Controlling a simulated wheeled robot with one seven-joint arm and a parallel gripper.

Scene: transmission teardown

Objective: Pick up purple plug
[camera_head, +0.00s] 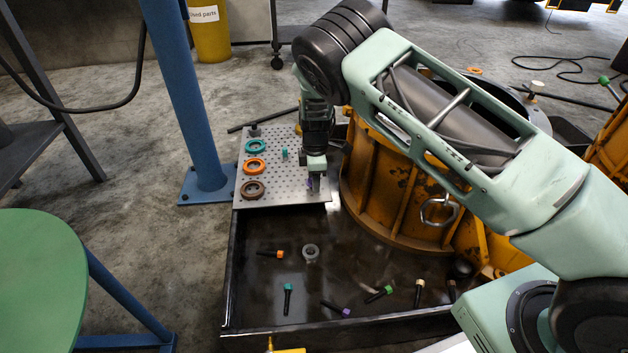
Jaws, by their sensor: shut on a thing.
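A small purple plug (310,184) shows at the fingertips of my gripper (314,182). My gripper points down over the right part of the perforated grey plate (285,196) and is shut on the plug. The fingers hide most of the plug. I cannot tell whether the plug touches the plate or is clear of it.
The plate carries teal (257,146), orange (253,166) and brown (252,189) rings and a small teal plug (285,154). The dark tray (240,290) in front holds several colour-headed bolts and a grey ring (310,253). The orange housing (385,195) stands close right of my gripper. A blue post (185,90) stands left.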

